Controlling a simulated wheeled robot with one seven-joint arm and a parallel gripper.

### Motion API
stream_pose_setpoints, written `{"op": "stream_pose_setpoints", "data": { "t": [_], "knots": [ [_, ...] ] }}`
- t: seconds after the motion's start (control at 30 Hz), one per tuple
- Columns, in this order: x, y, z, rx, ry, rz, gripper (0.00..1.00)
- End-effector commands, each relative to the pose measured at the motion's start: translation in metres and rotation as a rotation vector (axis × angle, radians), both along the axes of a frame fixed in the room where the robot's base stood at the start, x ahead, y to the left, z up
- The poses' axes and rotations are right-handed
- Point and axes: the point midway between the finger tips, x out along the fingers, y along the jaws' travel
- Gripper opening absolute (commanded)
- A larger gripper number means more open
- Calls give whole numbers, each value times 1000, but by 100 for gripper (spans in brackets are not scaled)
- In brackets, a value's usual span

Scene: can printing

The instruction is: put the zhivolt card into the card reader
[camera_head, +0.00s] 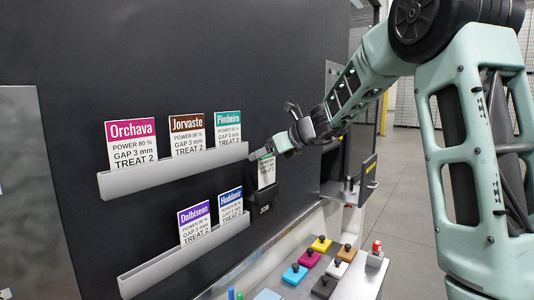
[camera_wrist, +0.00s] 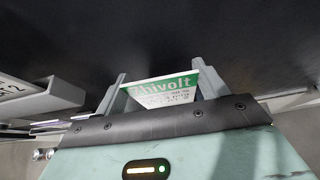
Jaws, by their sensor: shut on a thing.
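The zhivolt card (camera_head: 267,173) is white with a green header band. It is upright in front of the dark wall, and its green header also shows in the wrist view (camera_wrist: 165,88). My gripper (camera_head: 268,152) is shut on its upper part, with a finger on either side in the wrist view (camera_wrist: 162,82). The card reader (camera_head: 264,207) is a black box on the wall marked JOB. The card's lower edge is at the reader's top opening in the head view; I cannot tell whether it is inside. The reader cannot be made out in the wrist view.
An upper grey rack (camera_head: 175,174) holds the Orchava, Jorvaste and Pimbeiro cards. A lower rack (camera_head: 185,258) holds two more cards. A machine opening (camera_head: 333,167) lies to the right.

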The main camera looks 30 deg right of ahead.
Motion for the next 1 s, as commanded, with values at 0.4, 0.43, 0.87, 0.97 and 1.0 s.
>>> {"op": "stream_pose_setpoints", "data": {
  "t": [0.4, 0.43, 0.87, 0.97, 1.0],
  "knots": [
    [0, 0, -11, 0, 0, 0, 50],
    [0, 0, -12, 0, 0, 0, 50],
    [0, 0, -22, 0, 0, 0, 50],
    [0, 0, -25, 0, 0, 0, 50],
    [0, 0, -26, 0, 0, 0, 50]
  ]
}}
